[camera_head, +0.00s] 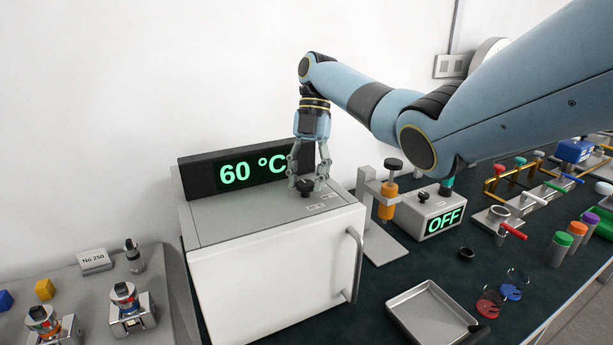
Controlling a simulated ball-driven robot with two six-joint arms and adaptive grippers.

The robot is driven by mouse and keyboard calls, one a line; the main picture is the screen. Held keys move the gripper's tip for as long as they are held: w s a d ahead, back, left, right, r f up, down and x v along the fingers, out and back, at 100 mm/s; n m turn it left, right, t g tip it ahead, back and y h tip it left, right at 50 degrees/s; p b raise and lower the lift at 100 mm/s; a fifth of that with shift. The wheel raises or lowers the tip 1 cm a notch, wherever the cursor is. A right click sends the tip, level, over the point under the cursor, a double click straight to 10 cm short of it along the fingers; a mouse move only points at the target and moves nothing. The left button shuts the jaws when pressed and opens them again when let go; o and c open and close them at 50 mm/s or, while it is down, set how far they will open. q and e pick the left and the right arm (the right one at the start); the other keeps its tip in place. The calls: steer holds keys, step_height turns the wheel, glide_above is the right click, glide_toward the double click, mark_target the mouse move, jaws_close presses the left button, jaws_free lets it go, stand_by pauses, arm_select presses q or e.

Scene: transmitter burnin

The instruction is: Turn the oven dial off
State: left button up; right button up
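The oven (270,270) is a white box with a grey top and a vertical handle on its front right. Its black dial (305,187) sits on the top, near the right back. A display (235,172) behind the top reads 60 °C in green. My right gripper (308,184) points down over the dial, with its fingers apart on either side of it. I cannot tell whether the fingers touch the dial. My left gripper is not in view.
A small box with an OFF display (443,221) and a clamp stand with an orange cylinder (387,205) stand right of the oven. A metal tray (432,312) lies in front. Fixtures with small parts (130,308) are at the left.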

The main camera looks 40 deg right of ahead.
steer(key=shift+o, duration=1.4)
